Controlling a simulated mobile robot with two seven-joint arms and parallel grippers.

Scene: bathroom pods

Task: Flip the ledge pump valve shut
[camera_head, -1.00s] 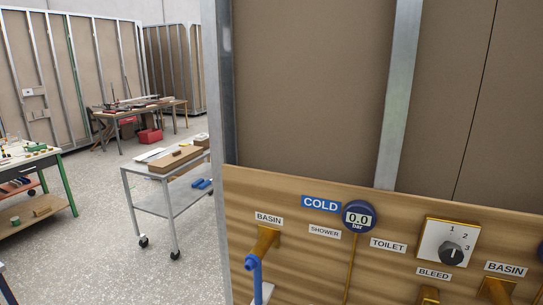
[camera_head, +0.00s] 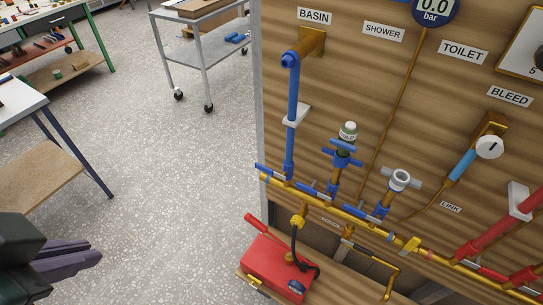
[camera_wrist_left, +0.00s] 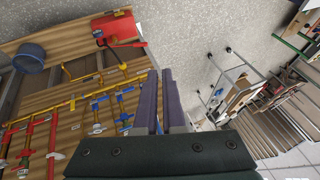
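The red ledge pump (camera_head: 275,268) sits on the wooden ledge at the foot of the panel, and a red lever (camera_head: 256,224) sticks up from it. A black hose (camera_head: 295,240) loops from the pump up to a small yellow fitting (camera_head: 298,221) under the pipe row. I cannot tell which small part is the valve. The pump also shows in the left wrist view (camera_wrist_left: 115,27). My left gripper (camera_head: 92,253) is left of the pump, well apart from it, over the floor. Its purple fingers lie close together with nothing visible between them. My right gripper is not in view.
Blue, red and brass pipes (camera_head: 340,207) with several valves run across the wooden panel (camera_head: 355,85) above the ledge. A grey trolley (camera_head: 205,52) and workbenches (camera_head: 25,130) stand left. The speckled floor between them and the panel is clear.

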